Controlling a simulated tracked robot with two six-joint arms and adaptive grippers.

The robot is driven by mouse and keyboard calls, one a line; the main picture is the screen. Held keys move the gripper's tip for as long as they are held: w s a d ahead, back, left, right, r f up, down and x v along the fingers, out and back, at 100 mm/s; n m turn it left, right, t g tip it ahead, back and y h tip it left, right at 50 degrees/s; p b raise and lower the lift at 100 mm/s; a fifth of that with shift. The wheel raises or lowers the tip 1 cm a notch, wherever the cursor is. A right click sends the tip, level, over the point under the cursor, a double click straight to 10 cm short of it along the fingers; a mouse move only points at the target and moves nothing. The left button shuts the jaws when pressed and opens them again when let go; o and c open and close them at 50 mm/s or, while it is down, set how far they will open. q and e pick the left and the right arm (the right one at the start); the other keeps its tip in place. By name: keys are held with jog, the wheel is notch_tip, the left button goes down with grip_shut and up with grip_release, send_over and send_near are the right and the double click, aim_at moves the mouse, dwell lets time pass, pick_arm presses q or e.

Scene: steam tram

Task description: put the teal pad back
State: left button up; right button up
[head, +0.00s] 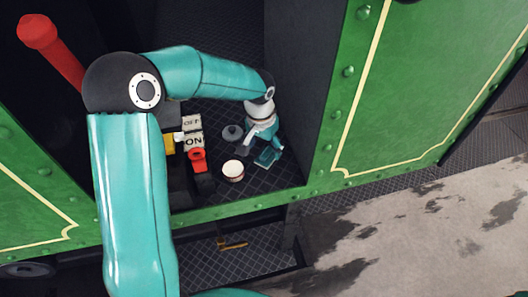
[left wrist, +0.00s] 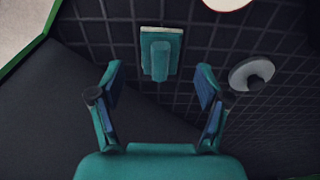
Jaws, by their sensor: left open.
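The teal pad (head: 266,158) lies on the dark tiled floor inside the green cab. In the left wrist view the teal pad (left wrist: 160,55) shows a raised teal block on a flat base with a pale edge. My left gripper (head: 264,143) is just above and beside it, pointing down. In the left wrist view my left gripper (left wrist: 159,76) is open and empty, its fingers spread to either side of the pad's line, the pad lying ahead between them. I cannot tell how high the fingertips are above the floor. My right gripper is not in view.
A white cup (head: 233,170) and a grey round lid with a knob (head: 232,132) stand close to the left. Further left are ON/OFF blocks (head: 194,141) and a red part (head: 197,158). A dark wall (head: 297,80) rises on the right; the green sill (head: 235,208) bounds the front.

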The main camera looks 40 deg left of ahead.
aim_at(262, 157)
pick_arm(q)
notch_tip(262, 157, up, 8)
jog(key=s, duration=0.1)
jog(key=shift+r, duration=0.15)
dwell(0.5)
